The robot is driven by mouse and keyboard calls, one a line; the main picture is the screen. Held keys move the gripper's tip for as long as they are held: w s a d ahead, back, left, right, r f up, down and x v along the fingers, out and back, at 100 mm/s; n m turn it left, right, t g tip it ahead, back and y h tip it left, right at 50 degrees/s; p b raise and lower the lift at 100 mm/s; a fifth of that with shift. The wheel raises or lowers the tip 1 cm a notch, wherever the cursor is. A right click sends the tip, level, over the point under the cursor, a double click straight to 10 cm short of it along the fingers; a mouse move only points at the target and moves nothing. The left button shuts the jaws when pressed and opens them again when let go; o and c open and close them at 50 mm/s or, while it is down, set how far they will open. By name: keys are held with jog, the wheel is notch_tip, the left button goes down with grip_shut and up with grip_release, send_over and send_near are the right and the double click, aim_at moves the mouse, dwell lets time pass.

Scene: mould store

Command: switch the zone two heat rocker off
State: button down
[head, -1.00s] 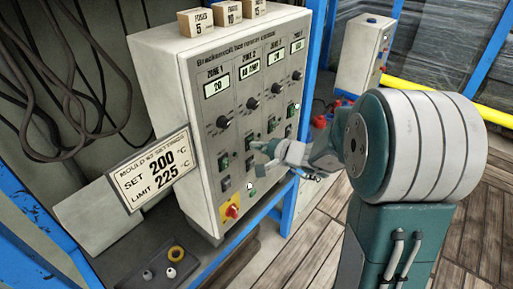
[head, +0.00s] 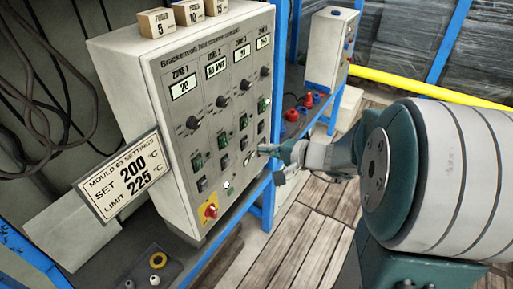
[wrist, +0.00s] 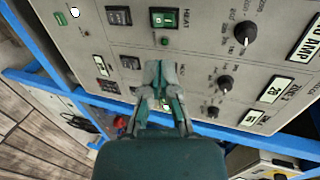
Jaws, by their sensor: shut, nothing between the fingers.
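The grey control panel (head: 185,130) has a column of controls per zone. The zone two heat rocker (wrist: 164,18), green in a black frame under the word HEAT, shows at the top of the wrist view. In the head view it is the small green rocker (head: 223,140) below the zone two knob. I cannot tell its tilt clearly. My gripper (wrist: 160,68) is shut and empty. In the wrist view its fingers overlap the neighbouring zone's column and hide part of it. In the head view my gripper (head: 264,150) is right of the zone two rocker, apart from it.
Zone knobs (wrist: 245,33) and black rockers (wrist: 118,15) sit close around. A red-and-yellow switch (head: 210,211) is low on the panel. A settings sign (head: 121,176) stands at the left. Small boxes (head: 156,22) stand on top. Open floor (head: 300,220) lies at the right.

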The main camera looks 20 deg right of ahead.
aim_at(224, 141)
jog(key=shift+s+d+f, duration=0.15)
jog(key=shift+s+d, duration=0.2)
jog(key=shift+d, duration=0.25)
jog(key=shift+s+d+f, duration=0.15)
jog(key=shift+s+d, duration=0.15)
jog(key=shift+d, duration=0.25)
jog(key=x, duration=1.4)
jog(key=shift+w+a+f, duration=0.1)
jog(key=shift+w+a, duration=0.05)
